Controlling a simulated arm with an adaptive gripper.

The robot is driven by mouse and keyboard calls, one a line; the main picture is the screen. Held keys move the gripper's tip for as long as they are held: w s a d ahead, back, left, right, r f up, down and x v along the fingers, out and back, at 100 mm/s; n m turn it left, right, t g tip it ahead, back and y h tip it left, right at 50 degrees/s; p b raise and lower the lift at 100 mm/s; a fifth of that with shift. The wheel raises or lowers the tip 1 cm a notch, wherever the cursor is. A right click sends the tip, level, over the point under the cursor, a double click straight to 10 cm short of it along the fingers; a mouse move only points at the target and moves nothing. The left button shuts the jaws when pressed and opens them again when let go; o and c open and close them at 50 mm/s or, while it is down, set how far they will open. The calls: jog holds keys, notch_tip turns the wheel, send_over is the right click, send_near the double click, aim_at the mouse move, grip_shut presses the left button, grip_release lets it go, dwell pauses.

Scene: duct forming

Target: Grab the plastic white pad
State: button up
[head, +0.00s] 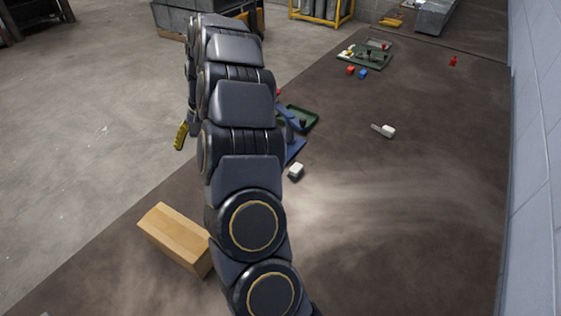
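A small white block (296,170) lies on the dark table just right of my arm. A second small white piece (388,131) with a thin grey part lies farther right, alone on the table. I cannot tell which of the two is the plastic white pad. My arm reaches up from the bottom, over the table's left part. My gripper is not visible; the arm's links hide its end, so I cannot tell what it holds.
A wooden block (177,238) lies left of my arm. A yellow piece (181,136) shows by the table's left edge. A green tray (302,118), blue parts (294,149) and small red and blue blocks stand beyond. A wall (540,130) bounds the right; the table's right middle is clear.

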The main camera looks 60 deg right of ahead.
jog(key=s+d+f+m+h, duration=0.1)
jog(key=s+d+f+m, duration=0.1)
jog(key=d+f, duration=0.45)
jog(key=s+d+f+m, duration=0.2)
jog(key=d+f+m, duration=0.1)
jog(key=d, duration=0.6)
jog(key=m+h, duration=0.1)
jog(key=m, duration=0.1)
send_over(296, 167)
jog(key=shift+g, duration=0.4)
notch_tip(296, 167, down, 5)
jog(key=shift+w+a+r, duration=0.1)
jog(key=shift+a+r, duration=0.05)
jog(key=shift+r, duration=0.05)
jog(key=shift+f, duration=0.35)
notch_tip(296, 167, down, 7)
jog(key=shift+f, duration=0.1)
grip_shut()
